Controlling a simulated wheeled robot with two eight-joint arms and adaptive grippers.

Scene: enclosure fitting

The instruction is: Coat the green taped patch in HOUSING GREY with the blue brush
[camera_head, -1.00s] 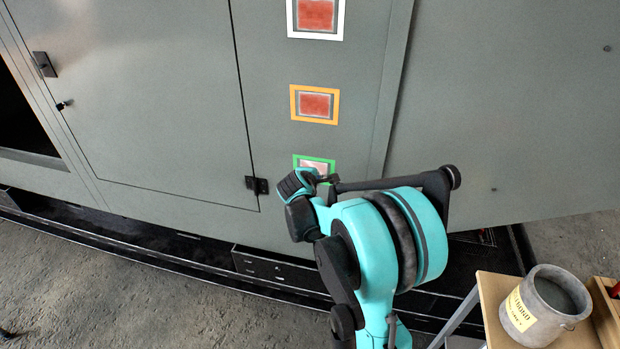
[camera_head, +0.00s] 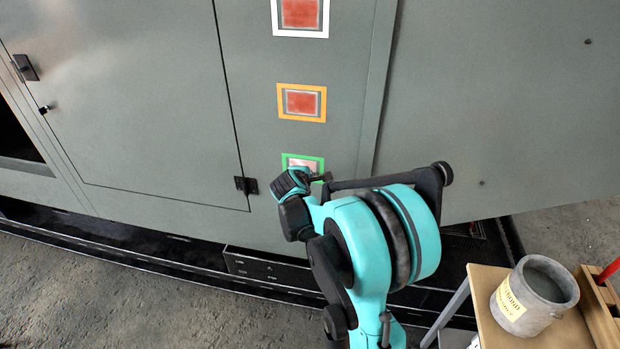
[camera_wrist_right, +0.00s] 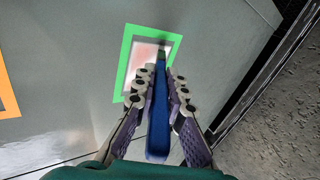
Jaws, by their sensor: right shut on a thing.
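The green taped patch (camera_head: 303,157) is the lowest of three on the grey cabinet, and my right arm partly covers it in the head view. In the right wrist view its green tape (camera_wrist_right: 125,65) frames a pale pinkish area with a greyish border. My right gripper (camera_wrist_right: 163,78) is shut on the blue brush (camera_wrist_right: 158,125), whose tip points at the right part of the patch. I cannot tell whether the tip touches the surface. A grey pot (camera_head: 522,312) with a yellow label stands at the lower right; its label is unreadable. My left gripper is not in view.
An orange taped patch (camera_head: 301,119) and a white taped patch (camera_head: 301,33), both red inside, sit above the green one. The pot stands on a wooden-topped stand (camera_head: 485,290), beside a wooden holder (camera_head: 600,310) with a red item.

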